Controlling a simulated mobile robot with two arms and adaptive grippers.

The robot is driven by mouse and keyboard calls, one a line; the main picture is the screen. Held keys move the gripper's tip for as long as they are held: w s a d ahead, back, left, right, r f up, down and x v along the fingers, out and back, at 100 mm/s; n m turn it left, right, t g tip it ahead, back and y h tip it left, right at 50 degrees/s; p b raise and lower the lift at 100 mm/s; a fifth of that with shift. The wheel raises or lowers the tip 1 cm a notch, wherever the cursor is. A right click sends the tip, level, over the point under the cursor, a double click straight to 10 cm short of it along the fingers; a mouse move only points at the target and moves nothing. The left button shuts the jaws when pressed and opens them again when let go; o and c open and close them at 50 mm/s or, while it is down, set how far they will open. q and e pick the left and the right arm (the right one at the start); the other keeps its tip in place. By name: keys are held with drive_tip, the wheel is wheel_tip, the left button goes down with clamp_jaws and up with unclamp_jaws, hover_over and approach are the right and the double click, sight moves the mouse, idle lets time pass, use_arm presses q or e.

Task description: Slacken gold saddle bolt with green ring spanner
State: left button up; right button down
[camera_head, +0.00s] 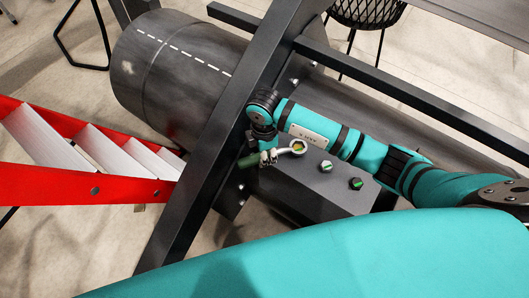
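The gold saddle bolt (299,147) is at the left end of a dark grey saddle block (318,194). The pale ring end of the green ring spanner (248,161) shows around the bolt's head; whether it is fully seated cannot be told. The spanner lies roughly crosswise, its green handle pointing left, away from the bolt. My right gripper (268,157), on the teal arm from the right, is shut on the spanner between handle and ring. Its fingers hide part of the shaft. My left gripper is not in view.
Two other bolts with green marks (327,166) (357,183) stand on the block to the right. Dark steel beams (222,130) cross beside the gripper. A large grey float pipe (185,75) lies behind. A red ladder (75,180) is at left, and a black wire chair (366,12) at the back.

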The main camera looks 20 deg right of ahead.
drive_tip(key=shift+f+b, duration=0.5)
drive_tip(key=shift+f, duration=0.25)
drive_tip(key=shift+s, duration=0.1)
drive_tip(key=shift+s+n+p, duration=0.3)
drive_tip(key=shift+s+n, duration=0.1)
drive_tip(key=shift+n, duration=0.1)
drive_tip(key=shift+s+d+r, duration=0.1)
drive_tip(key=shift+s, duration=0.05)
idle(0.3)
drive_tip(key=shift+s+n, duration=0.3)
drive_tip(key=shift+n, duration=0.2)
drive_tip(key=shift+s+d+p, duration=0.1)
drive_tip(key=shift+s+p, duration=0.05)
drive_tip(key=shift+p, duration=0.2)
drive_tip(key=shift+s+d+n, duration=0.1)
drive_tip(key=shift+s+n, duration=0.2)
drive_tip(key=shift+n, duration=0.2)
drive_tip(key=shift+s, duration=0.1)
